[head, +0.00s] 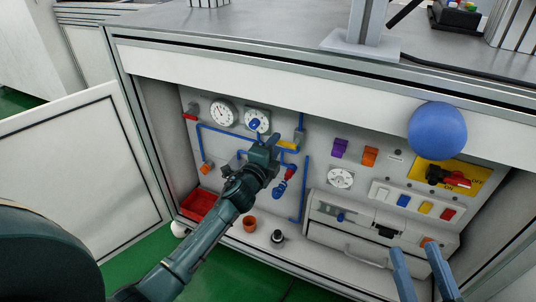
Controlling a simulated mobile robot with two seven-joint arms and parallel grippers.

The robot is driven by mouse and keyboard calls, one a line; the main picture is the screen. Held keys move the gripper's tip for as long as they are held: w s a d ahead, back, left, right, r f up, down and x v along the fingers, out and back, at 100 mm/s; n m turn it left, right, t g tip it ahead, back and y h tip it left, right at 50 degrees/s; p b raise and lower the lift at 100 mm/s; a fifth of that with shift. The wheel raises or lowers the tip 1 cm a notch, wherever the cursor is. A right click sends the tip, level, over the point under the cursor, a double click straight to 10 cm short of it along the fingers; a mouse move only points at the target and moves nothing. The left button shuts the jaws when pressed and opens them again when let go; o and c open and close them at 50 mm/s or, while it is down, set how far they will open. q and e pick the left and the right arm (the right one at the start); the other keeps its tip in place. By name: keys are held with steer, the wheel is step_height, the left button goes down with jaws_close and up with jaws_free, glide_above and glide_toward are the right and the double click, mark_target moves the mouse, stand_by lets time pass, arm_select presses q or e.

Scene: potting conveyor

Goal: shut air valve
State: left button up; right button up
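The open cabinet's grey back panel carries blue air pipes (306,185). A red-handled fitting (191,114) is at the panel's left, and a red and blue fitting (283,184) sits below my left gripper. A yellow part (288,145) is on the pipe beside the gripper. I cannot tell for certain which fitting is the air valve. My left gripper (266,140) is in front of the panel at the pipes, hiding part of them; its finger gap and any contact are unclear. My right gripper (413,247) is open and empty at the lower right.
A red and black switch (447,178) on a yellow plate and a blue ball (437,130) are at right. The cabinet door (75,165) stands open left.

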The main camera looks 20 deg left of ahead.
arm_select(q)
steer(key=s+p, duration=0.3)
steer(key=s, duration=1)
steer(key=shift+a, duration=0.2)
steer(key=shift+s, duration=0.1)
